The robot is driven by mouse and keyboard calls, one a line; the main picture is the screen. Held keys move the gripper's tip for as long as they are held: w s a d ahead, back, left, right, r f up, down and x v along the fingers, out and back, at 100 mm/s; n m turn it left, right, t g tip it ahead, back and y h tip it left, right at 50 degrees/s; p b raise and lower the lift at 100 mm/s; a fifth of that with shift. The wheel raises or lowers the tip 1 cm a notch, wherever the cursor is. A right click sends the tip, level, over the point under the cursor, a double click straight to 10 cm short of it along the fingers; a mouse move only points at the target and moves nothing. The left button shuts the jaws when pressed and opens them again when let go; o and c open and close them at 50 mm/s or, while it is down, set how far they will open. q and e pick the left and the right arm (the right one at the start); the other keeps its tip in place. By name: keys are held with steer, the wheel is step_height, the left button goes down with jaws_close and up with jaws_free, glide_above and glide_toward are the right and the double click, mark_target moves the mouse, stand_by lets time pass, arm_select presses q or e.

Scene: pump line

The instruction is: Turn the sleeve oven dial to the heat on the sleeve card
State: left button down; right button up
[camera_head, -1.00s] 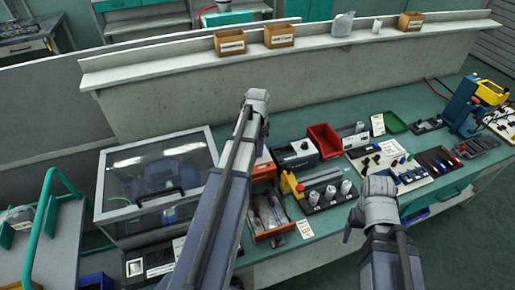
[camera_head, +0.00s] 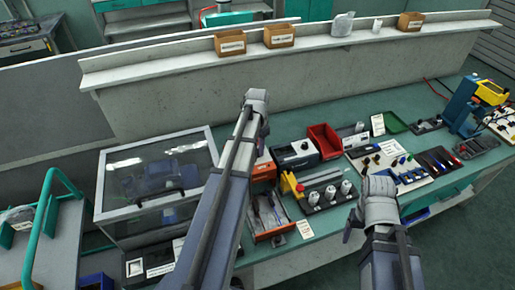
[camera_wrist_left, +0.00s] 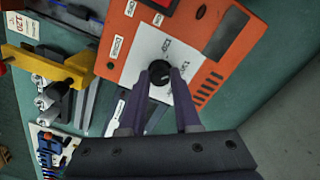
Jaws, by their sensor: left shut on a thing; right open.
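The sleeve oven (camera_wrist_left: 190,45) is an orange box with a white dial plate and a dark window, in the left wrist view. It also shows partly behind my left arm in the head view (camera_head: 263,171). Its black dial (camera_wrist_left: 158,74) sits between the fingers of my left gripper (camera_wrist_left: 159,72), which are shut on it. The small marks around the dial are too blurred to read surely. A white card reading 120 (camera_wrist_left: 20,25) lies at the upper left of the wrist view. My right gripper (camera_head: 380,187) is over the bench front, open, its fingertips hidden.
A yellow clamp-like fixture (camera_wrist_left: 45,65) stands beside the oven. An orange tray (camera_head: 272,236), a red bin (camera_head: 325,141) and a rack of grey cylinders (camera_head: 327,198) crowd the bench. A clear-lidded box (camera_head: 118,208) stands left; a wall ledge (camera_head: 190,58) runs behind.

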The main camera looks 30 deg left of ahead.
arm_select(q)
steer(key=n, duration=0.4)
steer(key=shift+n, duration=2.5)
steer(key=c, duration=0.6)
jaws_free()
steer(key=shift+r, duration=0.1)
step_height(320, 180, up, 8)
steer(key=p, duration=0.8)
steer(key=shift+f, duration=0.2)
